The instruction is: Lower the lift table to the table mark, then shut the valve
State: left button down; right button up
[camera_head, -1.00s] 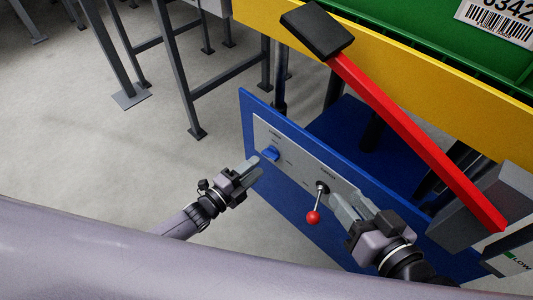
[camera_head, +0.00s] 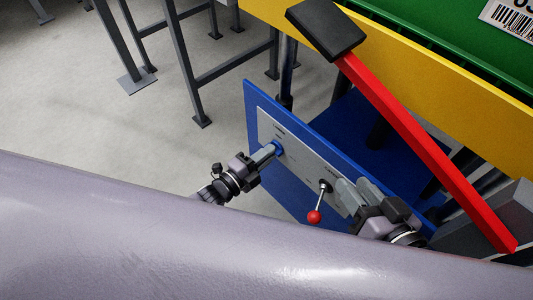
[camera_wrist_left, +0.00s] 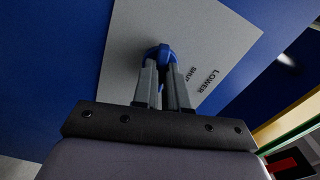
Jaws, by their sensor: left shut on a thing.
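The lift table's yellow edge (camera_head: 424,80) runs across the upper right of the head view, above a blue base. On the base's grey control panel (camera_head: 300,158), my left gripper (camera_head: 275,149) is shut on the small blue valve knob, mostly hidden there. The blue valve knob (camera_wrist_left: 160,52) shows between the fingertips in the left wrist view, beside the words LOWER and SHUT. A lever with a red ball (camera_head: 314,217) stands further right on the panel. My right gripper (camera_head: 358,192) is just right of this lever, fingers apart, with nothing seen between them. The table mark is not visible.
A green crate (camera_head: 450,40) sits on the lift table. A long red bar (camera_head: 425,150) with a black block (camera_head: 327,28) slants across in front of the table. Grey metal stands (camera_head: 190,70) are at the upper left. The floor between is clear.

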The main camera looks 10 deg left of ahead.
pick_arm(q)
jog(key=shift+n+b, duration=0.6)
jog(key=shift+n, duration=7)
jog(key=c, duration=1.2)
grip_release()
jog(key=shift+o, duration=0.2)
jog(key=p+v, duration=0.2)
jog(key=v, duration=0.5)
